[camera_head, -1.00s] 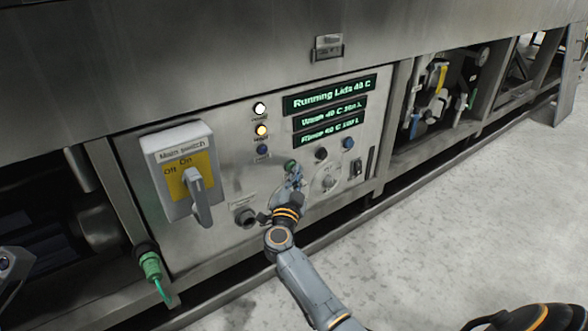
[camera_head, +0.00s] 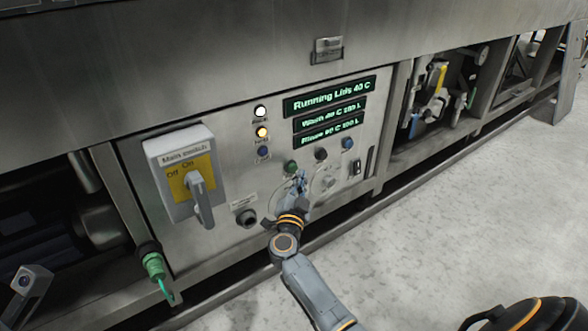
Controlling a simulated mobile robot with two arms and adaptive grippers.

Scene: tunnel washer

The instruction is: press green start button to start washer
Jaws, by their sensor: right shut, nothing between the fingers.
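The green start button (camera_head: 291,167) is a small round knob on the washer's control panel (camera_head: 225,155), below the lamps and left of a black knob. My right gripper (camera_head: 302,178) is shut and empty. Its fingertips are just below and right of the green button in the picture, and the button shows clear of them. A small gap seems to lie between them, but the depth is hard to judge. A grey part at the lower left edge may be my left gripper (camera_head: 30,284); its fingers cannot be made out.
The main switch (camera_head: 185,175) juts out at the panel's left. The display (camera_head: 330,95) reads "Running" at the top. The white lamp (camera_head: 260,111) and yellow lamp (camera_head: 262,132) look lit. A black and a blue knob (camera_head: 347,143) sit to the right. Open floor lies at right.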

